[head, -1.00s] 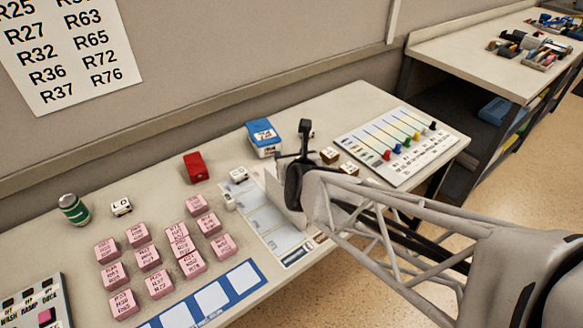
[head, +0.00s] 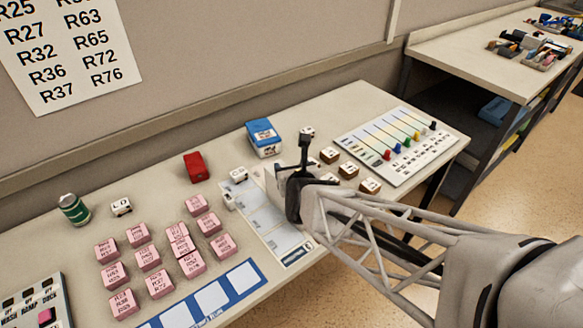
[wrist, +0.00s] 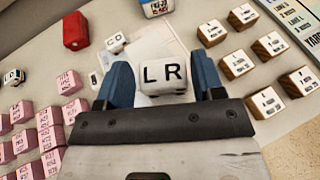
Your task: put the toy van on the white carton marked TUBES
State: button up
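My gripper (head: 304,144) is above the back right part of the near table. In the wrist view a small white block lettered LR (wrist: 165,73) is between its two blue fingers and looks pinched there; the block looks larger than the others, so nearer the wrist camera. It also shows in the head view (head: 307,131). I cannot make out a toy van for certain. A blue and white carton (head: 265,139) stands at the back; its small label cannot be read, so I cannot tell whether it says TUBES.
A red box (head: 195,167) stands left of the carton. White blocks lettered CD (wrist: 116,43) and LO (head: 121,206), a green can (head: 73,209), several pink blocks (head: 160,283) and wooden blocks (head: 349,170) share the table. A slider board (head: 400,148) lies at right.

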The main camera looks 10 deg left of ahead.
jog(key=shift+o, duration=1.4)
jog(key=shift+r, duration=0.15)
jog(key=shift+s, duration=0.1)
jog(key=v, duration=1.2)
jog(key=shift+r, duration=0.15)
jog(key=s+d+r+n+g+h, duration=0.2)
jog(key=s+d+r+n+g, duration=0.1)
jog(key=d+n, duration=0.4)
jog(key=s+d+r+n+g+h, duration=0.1)
jog(key=s+d+r+n+g, duration=0.2)
jog(key=d+n, duration=0.5)
jog(key=s+d+r+n+g+h, duration=0.2)
jog(key=s+d+r+n+g, duration=0.2)
jog(key=n, duration=1.2)
jog(key=s+d, duration=0.1)
jog(key=d, duration=0.2)
jog(key=shift+s+d+r+h, duration=0.15)
jog(key=shift+s+r+h, duration=0.15)
jog(key=shift+s+r, duration=0.1)
